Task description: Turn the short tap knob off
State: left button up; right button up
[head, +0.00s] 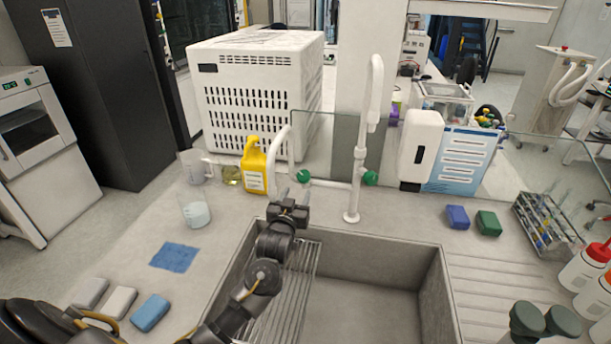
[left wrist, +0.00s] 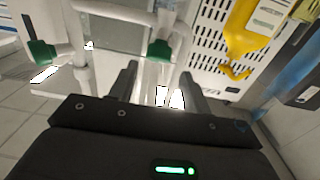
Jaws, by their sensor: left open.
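The short tap (head: 272,155) is a low white spout behind the sink, with a green knob (head: 303,176) near its base. In the left wrist view, which looks turned over, this knob (left wrist: 160,50) shows ahead, roughly between the fingers. My left gripper (head: 295,193) is open and empty, just on the near side of the knob; the fingers (left wrist: 158,77) look apart from it. The tall tap (head: 375,90) has a second green knob (head: 370,178) to the right; it shows at the left of the wrist view (left wrist: 42,52). My right gripper is not in view.
A yellow bottle (head: 254,168) and a beaker (head: 194,210) stand left of the short tap. A glass screen (head: 325,140) rises behind the taps. The sink (head: 400,245) with a wire rack lies in front. A test tube rack (head: 545,225) stands at right.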

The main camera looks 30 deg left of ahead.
aim_at(302, 182)
pick_arm(q)
jog(key=p+x, duration=0.1)
jog(key=x, duration=0.7)
jog(key=shift+w+a+p, duration=0.1)
jog(key=shift+w+p, duration=0.25)
jog(key=shift+w+a+f, duration=0.1)
jog(key=shift+w+a, duration=0.05)
jog(key=shift+w, duration=0.45)
jog(key=shift+c, duration=0.2)
jog(key=c, duration=0.7)
jog(key=shift+o, duration=0.2)
